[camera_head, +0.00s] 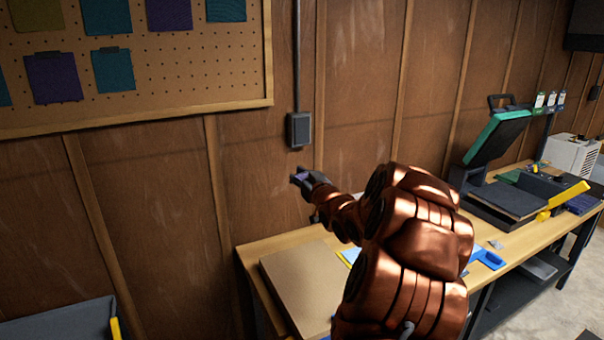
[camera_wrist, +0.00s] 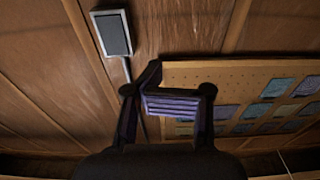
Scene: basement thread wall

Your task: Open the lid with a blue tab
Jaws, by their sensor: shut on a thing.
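My gripper (camera_head: 302,178) is raised in front of the wood wall, left of my arm. In the wrist view my gripper (camera_wrist: 170,100) is shut on a purple ribbed piece (camera_wrist: 172,106), which spans the gap between the fingers. A blue piece (camera_head: 488,258) lies on the workbench (camera_head: 520,232), just right of my arm and well away from my gripper. I cannot tell whether it is the lid's tab. My arm hides the middle of the bench, and no lid with a blue tab shows clearly.
A press (camera_head: 497,138) with a raised, green-edged top stands on the bench at right, with a yellow handle (camera_head: 568,196) near it. A brown board (camera_head: 312,285) lies at the bench's left end. A pegboard (camera_head: 190,85) and a wall box (camera_head: 298,129) are on the wall.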

